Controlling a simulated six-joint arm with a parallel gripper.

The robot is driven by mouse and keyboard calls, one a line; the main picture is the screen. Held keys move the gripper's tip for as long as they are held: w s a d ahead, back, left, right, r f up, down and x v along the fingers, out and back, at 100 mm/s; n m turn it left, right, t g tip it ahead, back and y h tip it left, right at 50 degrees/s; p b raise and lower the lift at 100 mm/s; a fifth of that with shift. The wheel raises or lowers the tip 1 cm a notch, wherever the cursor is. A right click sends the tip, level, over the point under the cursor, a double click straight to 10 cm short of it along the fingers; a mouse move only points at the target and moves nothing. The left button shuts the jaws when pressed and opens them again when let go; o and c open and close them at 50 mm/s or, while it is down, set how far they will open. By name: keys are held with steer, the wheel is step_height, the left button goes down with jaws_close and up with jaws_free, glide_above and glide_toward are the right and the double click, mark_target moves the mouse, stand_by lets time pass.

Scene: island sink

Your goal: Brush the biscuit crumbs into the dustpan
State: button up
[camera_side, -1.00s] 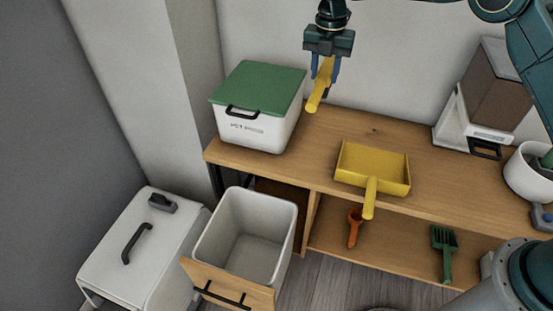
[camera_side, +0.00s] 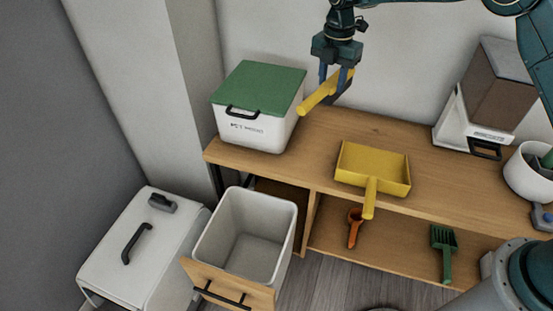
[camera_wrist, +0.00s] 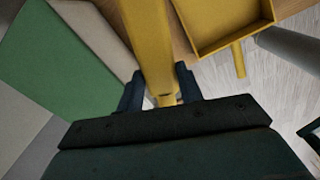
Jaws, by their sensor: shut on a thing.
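My gripper (camera_side: 336,79) is shut on a yellow-handled brush (camera_side: 312,99), held above the back of the wooden bench (camera_side: 315,150). The brush handle points down and left, and a dark part shows at its other end, partly behind my fingers. In the wrist view the yellow handle (camera_wrist: 150,40) runs between my two dark fingers (camera_wrist: 160,90). The yellow dustpan (camera_side: 374,164) lies on the bench, right of and below my gripper, its handle over the front edge. It also shows at the upper right of the wrist view (camera_wrist: 225,22). I cannot make out any crumbs.
A white bin with a green lid (camera_side: 255,105) stands left of my gripper. A brown-and-white dispenser (camera_side: 485,95) and a white pot (camera_side: 526,178) stand at the right. An open bin drawer (camera_side: 245,240) is below. An orange scoop (camera_side: 355,225) and green fork (camera_side: 443,250) are below the dustpan.

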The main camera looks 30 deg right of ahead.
steer(key=shift+s+d+f+m, duration=0.25)
steer(key=shift+s+d+m, duration=0.1)
steer(key=shift+m, duration=0.25)
steer(key=s+d+f+m, duration=0.4)
steer(key=s+m, duration=0.2)
steer(key=m, duration=0.6)
steer(key=s+d+f+m, duration=0.4)
steer(key=s+m, duration=0.2)
steer(key=m, duration=0.7)
steer(key=w+d+m, duration=0.5)
steer(key=d+m, duration=0.3)
steer(key=m, duration=0.4)
steer(key=w+d+m, duration=0.6)
steer(key=d+m, duration=0.3)
steer(key=m, duration=0.3)
steer(key=shift+d+r, duration=0.15)
steer(key=shift+d, duration=0.15)
steer(key=shift+f, duration=2.5)
